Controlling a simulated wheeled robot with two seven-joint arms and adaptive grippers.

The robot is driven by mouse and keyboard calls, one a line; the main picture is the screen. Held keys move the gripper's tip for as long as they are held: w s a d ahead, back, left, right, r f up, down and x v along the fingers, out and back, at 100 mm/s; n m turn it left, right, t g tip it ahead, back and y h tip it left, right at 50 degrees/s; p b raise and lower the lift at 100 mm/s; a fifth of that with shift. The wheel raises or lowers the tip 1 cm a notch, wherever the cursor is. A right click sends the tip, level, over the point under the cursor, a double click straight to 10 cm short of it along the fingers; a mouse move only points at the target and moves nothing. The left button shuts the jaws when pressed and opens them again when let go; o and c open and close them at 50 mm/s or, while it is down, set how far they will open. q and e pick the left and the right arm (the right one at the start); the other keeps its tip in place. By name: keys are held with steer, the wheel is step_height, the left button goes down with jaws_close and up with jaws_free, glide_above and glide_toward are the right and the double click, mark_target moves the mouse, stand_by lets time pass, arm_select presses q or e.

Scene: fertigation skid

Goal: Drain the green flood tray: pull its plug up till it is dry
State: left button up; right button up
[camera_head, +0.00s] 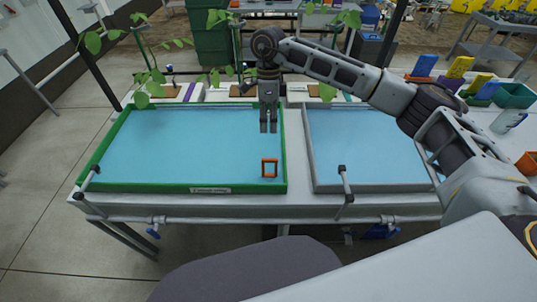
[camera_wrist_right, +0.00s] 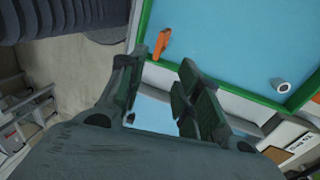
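The green flood tray (camera_head: 130,187) holds light blue water (camera_head: 180,145) over its floor. The plug's orange square handle (camera_head: 269,161) stands out of the water near the tray's front right corner. It also shows as an orange piece in the right wrist view (camera_wrist_right: 162,44). My right gripper (camera_head: 268,130) points down over the tray's right side, behind the handle and apart from it. In the right wrist view its fingers (camera_wrist_right: 162,60) are spread with nothing between them. The part of the plug under the water is hidden. My left gripper is not in view.
A grey tray (camera_head: 365,188) with blue water stands right of the green one, a narrow gap between. Potted seedlings (camera_head: 143,80) line the back edge. A bottle (camera_head: 508,120) and coloured bins (camera_head: 513,96) stand right.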

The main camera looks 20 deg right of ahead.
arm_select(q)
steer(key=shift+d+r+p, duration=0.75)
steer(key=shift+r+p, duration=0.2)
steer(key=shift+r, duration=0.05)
arm_select(e)
steer(key=shift+s+a+f, duration=0.1)
steer(key=shift+s+f, duration=0.35)
steer(key=shift+f, duration=1.7)
steer(key=shift+s+a+f, duration=0.15)
steer(key=shift+s+f, duration=0.25)
steer(key=shift+f, duration=1.75)
steer(key=shift+s+a+f, duration=0.1)
steer(key=shift+s+f, duration=0.35)
steer(key=shift+f, duration=1.7)
jaws_close()
